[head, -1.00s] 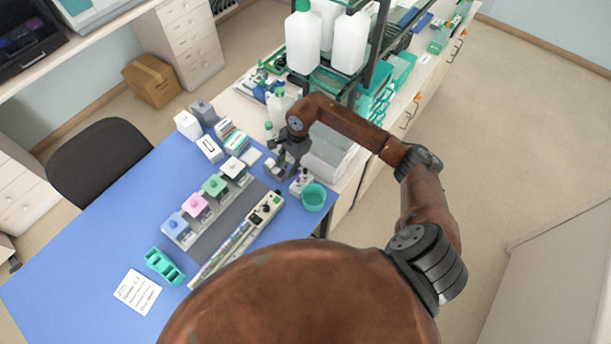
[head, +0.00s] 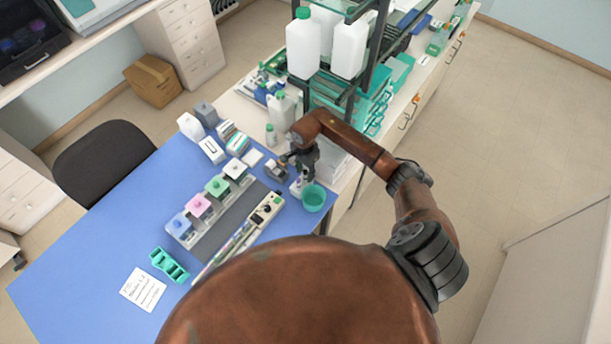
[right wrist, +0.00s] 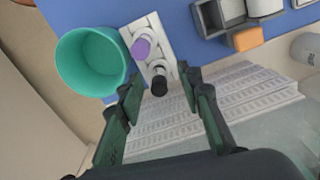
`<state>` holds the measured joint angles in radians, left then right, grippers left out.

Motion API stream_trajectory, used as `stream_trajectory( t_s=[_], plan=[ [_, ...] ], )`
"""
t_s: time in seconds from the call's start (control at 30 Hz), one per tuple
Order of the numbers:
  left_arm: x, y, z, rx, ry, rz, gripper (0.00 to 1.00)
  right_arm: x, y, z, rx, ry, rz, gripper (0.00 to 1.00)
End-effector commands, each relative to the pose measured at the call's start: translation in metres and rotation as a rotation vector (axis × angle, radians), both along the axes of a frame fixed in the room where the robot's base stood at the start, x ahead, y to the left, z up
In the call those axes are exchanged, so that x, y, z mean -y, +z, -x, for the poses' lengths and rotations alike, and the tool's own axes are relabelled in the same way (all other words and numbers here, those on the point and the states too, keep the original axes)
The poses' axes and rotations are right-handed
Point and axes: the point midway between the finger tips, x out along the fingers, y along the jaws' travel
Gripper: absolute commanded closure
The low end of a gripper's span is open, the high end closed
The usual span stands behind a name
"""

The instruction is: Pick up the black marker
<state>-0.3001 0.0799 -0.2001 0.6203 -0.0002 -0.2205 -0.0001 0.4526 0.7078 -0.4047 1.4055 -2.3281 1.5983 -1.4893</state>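The black marker (right wrist: 159,84) stands in a white holder (right wrist: 148,45) beside a purple-capped marker (right wrist: 141,49) in the right wrist view. My right gripper (right wrist: 165,88) is open, with one finger on each side of the black marker's end; I see no contact. In the head view my right gripper (head: 304,171) points down just above the white holder (head: 295,188), hiding most of the markers. My left gripper is not in view.
A teal cup (head: 314,198) stands right beside the holder, close to the gripper. A grey rack (right wrist: 212,17) with an orange piece is on the other side.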

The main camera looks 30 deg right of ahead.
Motion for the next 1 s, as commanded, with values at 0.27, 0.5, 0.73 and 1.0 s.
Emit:
stream_trajectory(
  t_s=[0.27, 0.5, 0.73, 1.0],
  plan=[
    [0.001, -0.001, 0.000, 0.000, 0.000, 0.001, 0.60, 0.000, 0.000, 0.000, 0.000, 0.000, 0.000, 0.76],
    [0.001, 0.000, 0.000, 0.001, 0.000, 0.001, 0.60, 0.000, 0.000, 0.000, 0.000, -0.001, 0.000, 0.93],
    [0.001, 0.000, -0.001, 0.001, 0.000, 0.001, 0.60, 0.000, 0.000, 0.000, 0.000, -0.001, 0.000, 1.00],
    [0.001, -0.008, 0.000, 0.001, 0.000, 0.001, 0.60, 0.001, 0.017, -0.002, 0.005, 0.000, 0.002, 1.00]
  ],
)
